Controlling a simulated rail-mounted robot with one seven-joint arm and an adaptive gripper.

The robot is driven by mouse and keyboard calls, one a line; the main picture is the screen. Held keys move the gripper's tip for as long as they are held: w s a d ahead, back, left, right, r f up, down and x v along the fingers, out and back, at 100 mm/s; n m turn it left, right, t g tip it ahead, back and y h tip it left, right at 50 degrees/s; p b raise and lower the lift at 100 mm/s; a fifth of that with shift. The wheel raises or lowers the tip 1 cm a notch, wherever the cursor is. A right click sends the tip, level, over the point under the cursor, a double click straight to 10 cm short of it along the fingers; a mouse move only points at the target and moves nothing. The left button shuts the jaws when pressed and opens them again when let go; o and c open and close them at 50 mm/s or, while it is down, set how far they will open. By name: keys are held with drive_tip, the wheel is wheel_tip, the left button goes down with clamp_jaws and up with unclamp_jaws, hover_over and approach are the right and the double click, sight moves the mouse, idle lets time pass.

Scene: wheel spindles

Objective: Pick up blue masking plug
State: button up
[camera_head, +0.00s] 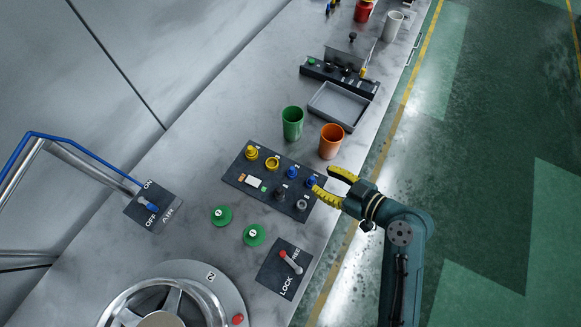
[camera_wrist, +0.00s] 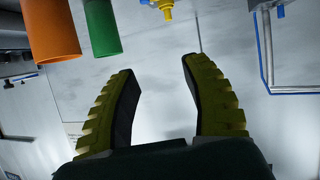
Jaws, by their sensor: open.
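Two blue masking plugs stand on the dark panel in the head view: one near the panel's right end (camera_head: 311,181) and one just left of it (camera_head: 292,172). My gripper (camera_head: 322,180) is open, its yellow ribbed fingers reaching in from the right. Its fingertips are close to the right-hand blue plug, which appears between or just beyond them; I cannot tell whether they touch it. In the wrist view my gripper (camera_wrist: 160,75) has its fingers wide apart with nothing between them. A small blue part (camera_wrist: 146,3) shows at the top edge.
The dark panel (camera_head: 236,177) also holds yellow plugs (camera_head: 272,163) and dark and grey ones. A green cup (camera_head: 292,123) and an orange cup (camera_head: 331,141) stand behind my gripper. Green discs (camera_head: 254,235), a lock lever (camera_head: 290,262) and a wheel hub lie nearer.

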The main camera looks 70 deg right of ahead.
drive_tip(key=m+b, duration=0.1)
approach(294, 174)
drive_tip(key=w, duration=0.3)
drive_tip(key=w+d+r, duration=0.1)
drive_tip(key=shift+w+d, duration=0.1)
drive_tip(key=shift+w, duration=0.1)
drive_tip(key=shift+h, duration=0.3)
drive_tip(key=x, duration=0.5)
drive_tip(key=shift+d+f, duration=0.25)
clamp_jaws()
